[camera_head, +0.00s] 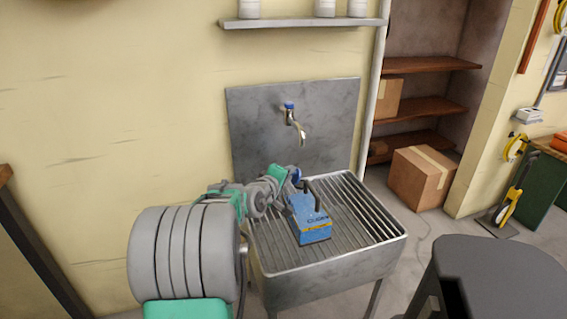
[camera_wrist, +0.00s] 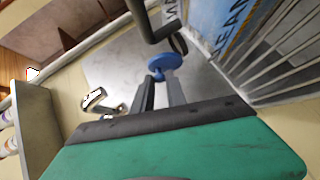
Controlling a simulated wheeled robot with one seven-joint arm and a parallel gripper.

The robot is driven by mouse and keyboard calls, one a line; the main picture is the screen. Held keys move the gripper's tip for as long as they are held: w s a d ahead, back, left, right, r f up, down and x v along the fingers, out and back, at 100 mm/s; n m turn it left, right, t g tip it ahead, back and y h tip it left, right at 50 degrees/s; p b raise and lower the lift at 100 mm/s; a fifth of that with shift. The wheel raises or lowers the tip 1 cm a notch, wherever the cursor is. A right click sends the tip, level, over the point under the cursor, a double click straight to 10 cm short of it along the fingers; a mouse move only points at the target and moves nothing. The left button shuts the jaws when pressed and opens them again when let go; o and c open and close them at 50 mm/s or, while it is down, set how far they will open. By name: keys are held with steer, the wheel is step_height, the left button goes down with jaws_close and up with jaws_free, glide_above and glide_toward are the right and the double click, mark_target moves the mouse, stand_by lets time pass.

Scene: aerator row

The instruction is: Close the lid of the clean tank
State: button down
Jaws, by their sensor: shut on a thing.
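The clean tank (camera_head: 312,226) is a blue box with lettering and a yellow stripe, standing on the slatted sink top. In the wrist view its blue side (camera_wrist: 238,32) shows part of the word "CLEAN". A dark bent tube (camera_head: 312,192) rises from its top. The round blue lid (camera_wrist: 164,62) is at my fingertips beside the tube's dark end; it shows small in the head view (camera_head: 295,174). My gripper (camera_wrist: 160,78) is shut on the lid. The fingers hide part of the lid, and I cannot tell how it sits against the opening.
The metal sink (camera_head: 330,280) with its slatted top surrounds the tank. A tap (camera_head: 294,118) sticks out from the metal backsplash behind it. A shelf (camera_head: 300,23) with white containers hangs above. A dark round stool (camera_head: 500,280) stands at the front right.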

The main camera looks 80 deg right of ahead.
mark_target(299, 170)
steer(key=p, duration=0.1)
steer(key=s+r+m+t+y+p, duration=0.1)
steer(key=p, duration=0.1)
steer(key=shift+s+d+m+y, duration=0.3)
steer(key=shift+d, duration=0.1)
steer(key=shift+s+d+m+t+y+p, duration=0.35)
steer(key=shift+s+m+t+y+p, duration=0.35)
steer(key=shift+p, duration=0.4)
steer(key=m+t+y+p, duration=0.1)
steer(key=s+d+f+t+y+p, duration=0.1)
steer(key=shift+s+m+t, duration=0.25)
steer(key=shift+m+t, duration=0.15)
steer(key=shift+s+d+f+m+t+y+p, duration=0.3)
steer(key=shift+f+m+t+y+p, duration=0.1)
steer(key=shift+t+y+p, duration=0.25)
steer(key=c, duration=1.3)
jaws_free()
steer(key=shift+c, duration=0.2)
steer(key=v, duration=0.7)
steer(key=shift+s+a+r, duration=0.2)
steer(key=shift+a, duration=0.15)
